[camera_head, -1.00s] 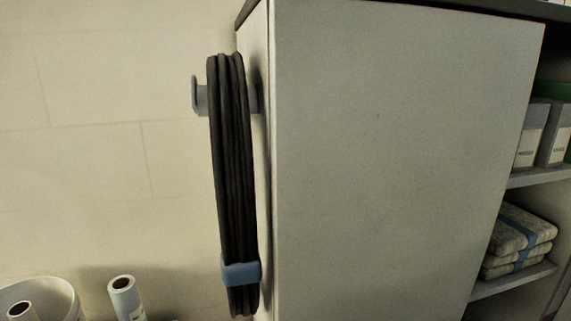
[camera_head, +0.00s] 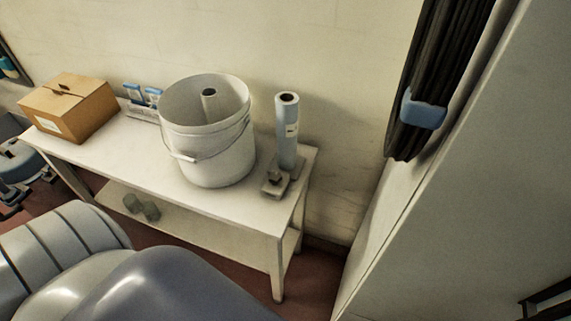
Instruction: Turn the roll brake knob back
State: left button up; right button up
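A grey-blue roll (camera_head: 287,132) stands upright on a holder at the right end of the white side table. A small dark knob-like part (camera_head: 275,177) sits on a block at the front foot of that holder. It is too small to read its turn. What looks like my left gripper (camera_head: 22,190) is cut off by the left edge, far from the roll, and its opening is unclear. My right gripper is not in view.
The white table (camera_head: 245,212) carries a white bucket (camera_head: 215,155) with a roll in it and a cardboard box (camera_head: 68,108). A pale cabinet (camera_head: 470,200) with a hanging black coil (camera_head: 428,75) stands at right. Floor shows between table and cabinet.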

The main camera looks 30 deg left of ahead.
aim_at(276, 177)
jog(key=u, duration=1.1)
